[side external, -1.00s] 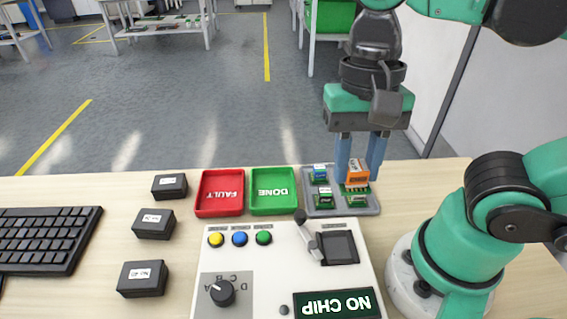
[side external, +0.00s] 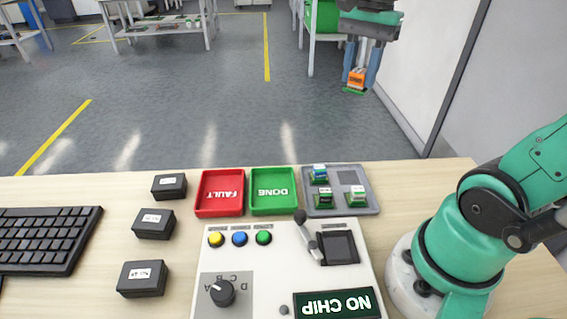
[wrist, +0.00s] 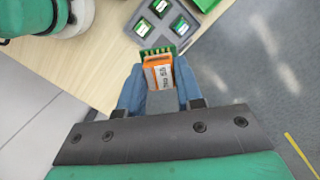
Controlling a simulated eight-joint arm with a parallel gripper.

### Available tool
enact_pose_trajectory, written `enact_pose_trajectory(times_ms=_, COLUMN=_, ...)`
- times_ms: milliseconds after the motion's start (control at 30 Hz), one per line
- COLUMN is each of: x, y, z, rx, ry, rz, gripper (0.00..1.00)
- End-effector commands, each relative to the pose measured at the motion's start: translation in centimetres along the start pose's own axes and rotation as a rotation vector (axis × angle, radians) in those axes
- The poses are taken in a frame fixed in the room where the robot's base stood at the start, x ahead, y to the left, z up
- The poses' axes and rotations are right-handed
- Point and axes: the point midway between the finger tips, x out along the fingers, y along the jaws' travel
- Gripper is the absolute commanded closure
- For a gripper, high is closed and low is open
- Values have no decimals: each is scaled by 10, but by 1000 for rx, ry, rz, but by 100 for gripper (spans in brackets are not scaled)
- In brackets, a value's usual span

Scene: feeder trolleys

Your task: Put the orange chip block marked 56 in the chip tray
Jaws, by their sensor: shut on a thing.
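The orange chip block (side external: 357,77) has a green base, and a white label shows on it in the wrist view (wrist: 160,76); the number is too small to read for sure. My gripper (side external: 360,74) is shut on it and holds it in the air, high above the table and behind its far edge. The grey chip tray (side external: 372,208) is on the table, with several pockets; its back right pocket is empty. A blue chip block (side external: 319,173), a green one (side external: 323,196) and a pale green one (side external: 357,195) sit in the other pockets.
The red FAULT bin (side external: 220,211) and green DONE bin (side external: 272,209) stand left of the tray. The console (side external: 280,285) has a lever (side external: 309,236), an empty dark socket (side external: 338,247) and a NO CHIP display (side external: 338,304). Black boxes (side external: 153,223) and a keyboard (side external: 45,240) lie left.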

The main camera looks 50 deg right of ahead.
Motion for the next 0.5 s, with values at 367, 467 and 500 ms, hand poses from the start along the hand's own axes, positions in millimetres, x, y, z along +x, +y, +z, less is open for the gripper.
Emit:
enact_pose_trajectory(times_ms=367, x=28, y=5, z=-40, rx=124, ry=0, rz=-15, gripper=100)
enact_pose_trajectory(times_ms=467, x=51, y=5, z=-43, rx=123, ry=0, rz=-15, gripper=100)
enact_pose_trajectory(times_ms=500, x=60, y=5, z=-44, rx=122, ry=0, rz=-15, gripper=100)
